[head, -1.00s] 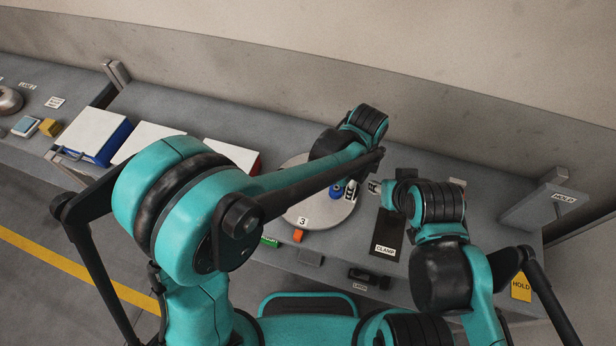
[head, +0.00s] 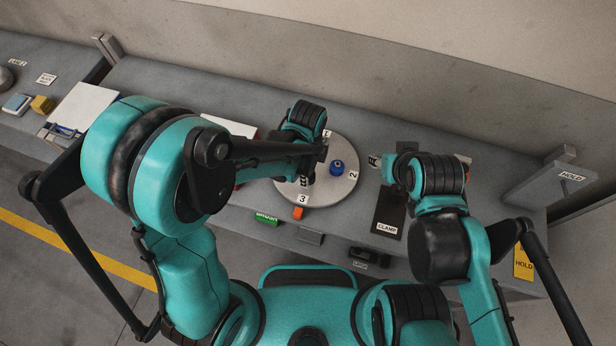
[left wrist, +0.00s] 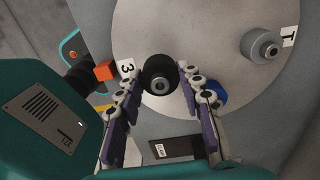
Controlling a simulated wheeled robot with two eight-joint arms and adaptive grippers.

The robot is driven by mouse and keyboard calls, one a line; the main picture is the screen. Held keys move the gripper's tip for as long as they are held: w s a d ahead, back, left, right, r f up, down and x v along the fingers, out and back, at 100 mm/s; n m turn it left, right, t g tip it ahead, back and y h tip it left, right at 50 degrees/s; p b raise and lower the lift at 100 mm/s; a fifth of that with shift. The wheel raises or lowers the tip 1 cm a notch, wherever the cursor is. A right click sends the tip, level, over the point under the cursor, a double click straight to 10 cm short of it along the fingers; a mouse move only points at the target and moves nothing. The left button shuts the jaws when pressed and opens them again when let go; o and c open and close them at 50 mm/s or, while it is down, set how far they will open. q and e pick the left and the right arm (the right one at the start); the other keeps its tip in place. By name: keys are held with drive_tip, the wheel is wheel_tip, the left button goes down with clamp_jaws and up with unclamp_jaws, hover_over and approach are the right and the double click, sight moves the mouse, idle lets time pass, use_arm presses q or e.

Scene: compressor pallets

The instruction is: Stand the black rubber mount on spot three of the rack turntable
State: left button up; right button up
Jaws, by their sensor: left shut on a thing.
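The black rubber mount (left wrist: 160,76), a dark cylinder with a grey stud in its middle, sits between the fingers of my left gripper (left wrist: 158,84), which is shut on it. It is over the grey rack turntable (left wrist: 185,30), close beside the label 3 (left wrist: 126,66). I cannot tell whether its base touches the plate. In the head view my left gripper (head: 310,167) is over the left part of the turntable (head: 335,192), near the label 3 (head: 303,199); the mount is mostly hidden there. My right gripper (head: 376,161) is right of the turntable, its jaws mostly hidden.
A blue part (head: 337,167) stands on the turntable near label 2 (head: 353,175). A grey cylinder (left wrist: 262,46) stands by label 1 (left wrist: 289,37). An orange block (head: 298,213) and a green block (head: 266,219) lie at the front. A black CLAMP plate (head: 388,211) lies to the right.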

use_arm(q)
wheel_tip(320, 180, down, 3)
drive_tip(key=shift+w+f+b, duration=0.1)
drive_tip(key=shift+b, duration=0.3)
drive_tip(key=o, duration=0.7)
drive_tip(key=shift+f, duration=0.1)
drive_tip(key=o, duration=0.4)
drive_tip(key=shift+o, duration=0.2)
